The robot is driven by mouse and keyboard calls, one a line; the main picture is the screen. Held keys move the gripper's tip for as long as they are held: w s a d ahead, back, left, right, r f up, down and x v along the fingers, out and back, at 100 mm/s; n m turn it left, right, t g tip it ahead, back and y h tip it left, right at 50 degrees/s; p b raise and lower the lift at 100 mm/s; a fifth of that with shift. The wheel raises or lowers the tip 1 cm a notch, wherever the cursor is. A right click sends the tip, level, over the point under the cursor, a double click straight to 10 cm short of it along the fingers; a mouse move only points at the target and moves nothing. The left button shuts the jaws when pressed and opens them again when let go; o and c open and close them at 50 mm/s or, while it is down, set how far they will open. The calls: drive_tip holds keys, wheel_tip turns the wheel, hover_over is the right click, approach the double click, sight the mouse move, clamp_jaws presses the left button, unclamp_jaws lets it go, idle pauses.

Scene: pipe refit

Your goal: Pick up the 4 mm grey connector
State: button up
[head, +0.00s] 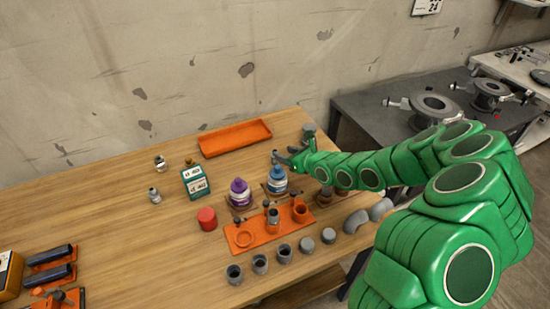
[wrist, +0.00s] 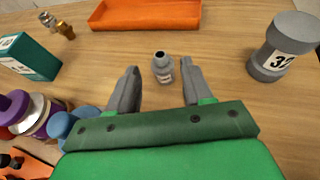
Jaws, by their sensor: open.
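A small grey connector (wrist: 163,68) with a dark open top and a pale label stands on the wooden table in the wrist view. The label is too small to read. My gripper (wrist: 160,77) is open, with one finger to the left of the connector and one to the right.
A larger grey piece marked 32 (wrist: 285,45) stands to the right. An orange tray (wrist: 145,14) lies beyond. A teal box (wrist: 30,56) and brass and silver fittings stand left.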

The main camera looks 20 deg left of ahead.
sight(276, 151)
drive_tip(key=shift+f+x, duration=0.2)
drive_tip(key=shift+x, duration=1.65)
drive_tip(key=shift+w+a+f, duration=0.2)
drive_tip(key=shift+w+a, duration=0.1)
drive_tip(key=shift+a, duration=0.3)
drive_tip(key=shift+c, duration=0.5)
clamp_jaws()
